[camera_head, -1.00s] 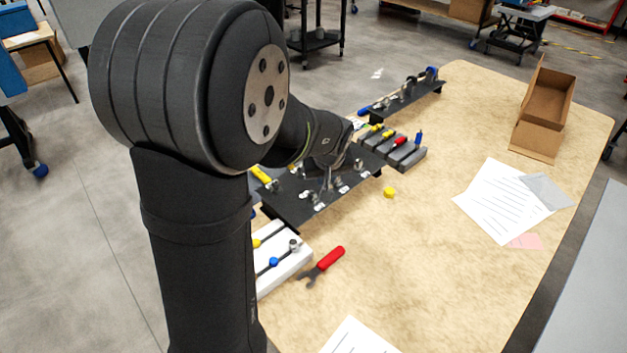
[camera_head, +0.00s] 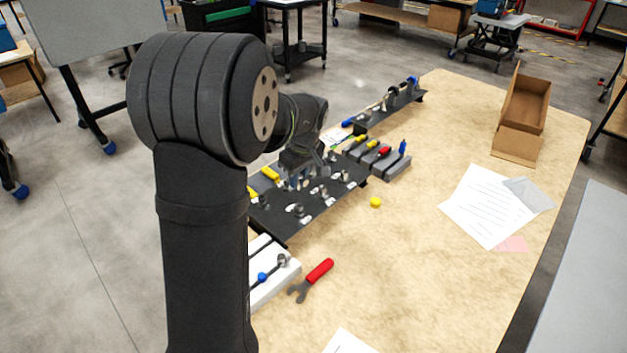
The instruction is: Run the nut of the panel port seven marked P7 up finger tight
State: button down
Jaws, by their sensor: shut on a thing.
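The black panel (camera_head: 318,214) lies on the left part of the bench and carries several metal port fittings with small white labels. The labels are too small to read, so I cannot tell which port is P7. My gripper (camera_head: 303,182) points down at the panel, among the fittings behind the front row. It is shut on what looks like a port nut, mostly hidden by the fingers. Front-row fittings, such as this fitting (camera_head: 297,210), stand clear of it. My arm hides the panel's left end.
A red-handled wrench (camera_head: 314,279) and a white block (camera_head: 272,284) lie in front. A yellow piece (camera_head: 375,202) lies right of the panel. Grey holders (camera_head: 392,168) and a second black panel (camera_head: 400,104) stand behind. Papers (camera_head: 485,205) and an open carton (camera_head: 522,112) are at right.

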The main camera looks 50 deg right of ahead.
aim_at(299, 186)
jog(key=shift+w+f, duration=0.15)
jog(key=shift+f, duration=2.65)
jog(key=shift+f, duration=1.05)
jog(key=c, duration=1.2)
grip_release()
jog(key=s+r, duration=0.3)
jog(key=r, duration=1.4)
jog(key=shift+s, duration=0.15)
jog(key=w+f, duration=0.1)
jog(key=f, duration=0.4)
jog(key=w+f, duration=0.1)
jog(key=f, duration=0.5)
jog(key=w+f, duration=0.1)
jog(key=f, duration=0.5)
jog(key=shift+w+f, duration=0.1)
jog(key=shift+w, duration=0.05)
jog(key=shift+r, duration=0.25)
